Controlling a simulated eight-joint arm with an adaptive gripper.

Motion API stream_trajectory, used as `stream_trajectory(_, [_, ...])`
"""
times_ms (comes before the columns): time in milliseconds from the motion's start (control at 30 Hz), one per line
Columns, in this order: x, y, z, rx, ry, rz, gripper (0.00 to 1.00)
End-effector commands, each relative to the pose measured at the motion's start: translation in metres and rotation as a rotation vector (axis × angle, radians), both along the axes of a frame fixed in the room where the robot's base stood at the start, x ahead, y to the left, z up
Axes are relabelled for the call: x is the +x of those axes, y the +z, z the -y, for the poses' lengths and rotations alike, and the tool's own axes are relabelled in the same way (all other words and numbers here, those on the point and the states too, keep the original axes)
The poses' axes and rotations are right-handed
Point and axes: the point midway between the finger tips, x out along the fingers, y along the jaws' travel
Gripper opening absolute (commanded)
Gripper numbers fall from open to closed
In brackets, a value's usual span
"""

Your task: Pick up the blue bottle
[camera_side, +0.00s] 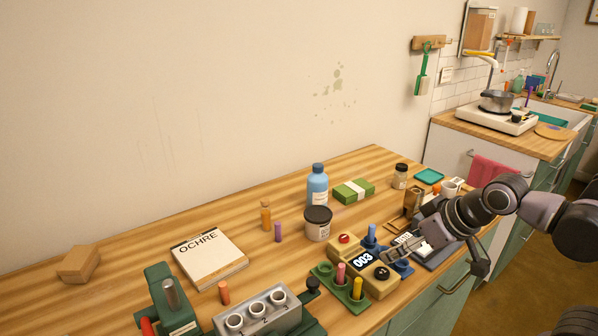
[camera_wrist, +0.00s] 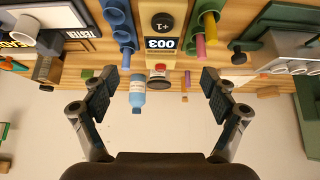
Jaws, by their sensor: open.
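The blue bottle (camera_side: 317,186) stands upright with a dark blue cap and a pale label, towards the back of the wooden table in the side view. In the wrist view, which looks upside down, the blue bottle (camera_wrist: 138,97) shows between the fingers, nearer the left one, and some way off. My gripper (camera_side: 408,241) is in front of it and to the right, over the counter device; it also shows in the wrist view (camera_wrist: 160,88).
A dark-lidded jar (camera_side: 318,229) stands close in front of the bottle. A green bundle (camera_side: 354,190) lies to its right; an orange vial (camera_side: 266,216) and purple piece (camera_side: 278,232) are left. The counter device (camera_side: 345,250) and green peg holder (camera_side: 328,277) lie near my gripper.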

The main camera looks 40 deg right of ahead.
Motion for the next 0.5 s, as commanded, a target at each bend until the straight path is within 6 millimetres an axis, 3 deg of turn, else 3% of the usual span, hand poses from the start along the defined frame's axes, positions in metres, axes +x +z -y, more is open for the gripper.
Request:
stream_trajectory(267, [0.003, 0.002, 0.000, 0.000, -0.004, -0.001, 0.86])
stream_trajectory(367, [0.013, 0.009, 0.002, 0.001, -0.017, -0.004, 0.86])
stream_trajectory(500, [0.044, 0.026, 0.008, 0.002, -0.058, -0.012, 0.86])
